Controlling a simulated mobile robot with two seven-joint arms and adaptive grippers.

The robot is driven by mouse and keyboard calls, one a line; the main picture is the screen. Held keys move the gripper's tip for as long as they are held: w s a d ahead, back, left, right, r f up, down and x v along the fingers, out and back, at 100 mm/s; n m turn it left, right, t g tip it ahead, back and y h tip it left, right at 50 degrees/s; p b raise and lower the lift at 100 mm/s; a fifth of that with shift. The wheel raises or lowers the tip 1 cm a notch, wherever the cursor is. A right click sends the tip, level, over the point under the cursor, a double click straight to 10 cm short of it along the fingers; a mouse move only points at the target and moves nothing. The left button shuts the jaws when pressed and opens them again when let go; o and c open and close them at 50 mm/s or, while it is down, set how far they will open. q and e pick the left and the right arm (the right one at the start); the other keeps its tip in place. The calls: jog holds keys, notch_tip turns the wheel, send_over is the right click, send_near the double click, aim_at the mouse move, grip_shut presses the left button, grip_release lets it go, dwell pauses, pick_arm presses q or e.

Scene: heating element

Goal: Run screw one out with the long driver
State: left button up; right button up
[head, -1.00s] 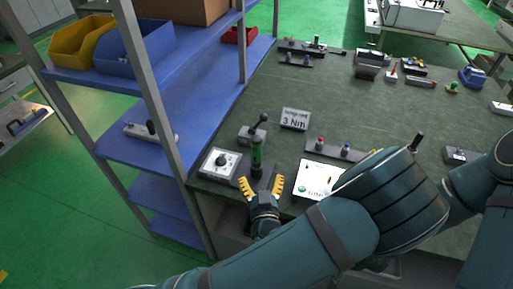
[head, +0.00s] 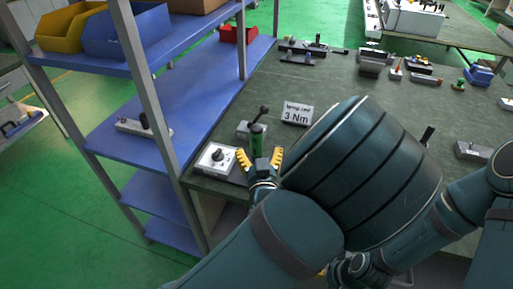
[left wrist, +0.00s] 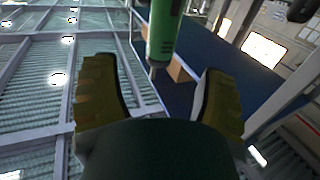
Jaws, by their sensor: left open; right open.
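The green-handled driver (head: 257,137) stands upright at the near left edge of the bench. My left gripper (head: 259,159) is open, with its yellow fingers to either side of the driver's lower part. In the left wrist view, the green driver (left wrist: 163,32) shows at the top middle, beyond and between the open fingers (left wrist: 160,98); no contact is seen. My right gripper (head: 327,271) is low in the head view, largely hidden by my left arm, with a bit of yellow fingertip showing. No screw can be made out; my left arm covers the middle of the bench.
A white box with a round knob (head: 216,158) stands left of the driver. A blue shelf rack (head: 175,112) borders the bench on the left. The bench's back middle (head: 330,84) is clear.

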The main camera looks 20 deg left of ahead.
aim_at(257, 136)
pick_arm(q)
jog(key=shift+r+x, duration=0.15)
jog(key=shift+x, duration=1.8)
jog(key=shift+r+x, duration=0.15)
jog(key=shift+x, duration=1.75)
grip_shut()
